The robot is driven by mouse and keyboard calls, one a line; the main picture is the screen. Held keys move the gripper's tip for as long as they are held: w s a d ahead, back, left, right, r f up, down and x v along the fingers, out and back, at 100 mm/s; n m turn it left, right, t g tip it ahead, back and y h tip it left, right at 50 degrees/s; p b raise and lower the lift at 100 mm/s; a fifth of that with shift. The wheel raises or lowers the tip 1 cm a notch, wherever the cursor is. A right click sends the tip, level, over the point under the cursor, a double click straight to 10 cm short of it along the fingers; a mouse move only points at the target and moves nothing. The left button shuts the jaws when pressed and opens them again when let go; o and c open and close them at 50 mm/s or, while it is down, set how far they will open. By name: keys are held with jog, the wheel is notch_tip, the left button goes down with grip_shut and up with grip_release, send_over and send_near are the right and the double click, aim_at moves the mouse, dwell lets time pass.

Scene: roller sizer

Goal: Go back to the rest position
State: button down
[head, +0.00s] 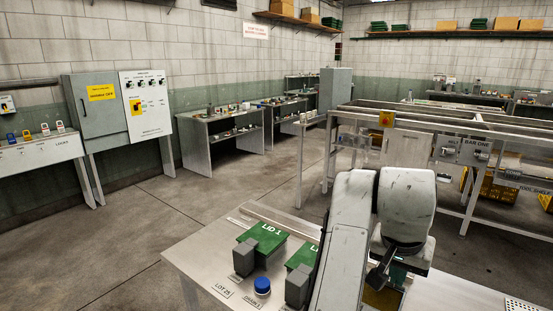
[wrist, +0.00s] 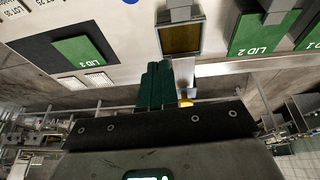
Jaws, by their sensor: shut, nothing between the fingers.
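My gripper (wrist: 158,68) shows in the wrist view as two dark green fingers side by side. They are shut with nothing between them. They are over the worktable (head: 205,257), near a grey frame with a brown-yellow inside (wrist: 181,38), and I see no object held. In the head view my white arm stands over the right part of the table, and it hides much of the tabletop; the fingers are not clear there.
Green LID 1 (head: 264,240) lies on the table with a grey block (head: 244,258) beside it. A blue-topped item (head: 262,286) stands near the front. LID 3 (wrist: 84,50) and LID 2 (wrist: 258,32) flank the frame. A metal machine frame (head: 420,125) stands behind; open floor lies left.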

jog(key=s+d+f+n, duration=0.1)
jog(key=s+d+f, duration=0.2)
jog(key=s+f, duration=0.2)
jog(key=s+d+f+n, duration=0.1)
jog(key=s+d+f, duration=0.3)
jog(key=f, duration=0.3)
jog(key=s+d+f+n+h, duration=0.1)
jog(key=s+d+f, duration=0.3)
jog(key=s+f, duration=0.1)
jog(key=shift+s+d+f+n, duration=0.1)
jog(key=shift+s+f+n, duration=0.1)
jog(key=shift+f, duration=0.25)
jog(key=shift+s+d+f+n, duration=0.1)
jog(key=shift+s+f, duration=0.05)
jog(key=shift+f, duration=0.25)
jog(key=s+a+f+n+y, duration=0.1)
jog(key=s+a+f, duration=0.1)
jog(key=s, duration=0.5)
jog(key=s+a+f+n+g+y, duration=0.1)
jog(key=s+a+f, duration=0.1)
jog(key=s+f, duration=0.3)
jog(key=s+a+f+n+g+y, duration=0.1)
jog(key=s+a+f, duration=0.2)
jog(key=s, duration=0.5)
jog(key=shift+s+f+y, duration=0.2)
jog(key=shift+s+y, duration=0.1)
jog(key=shift+s, duration=0.1)
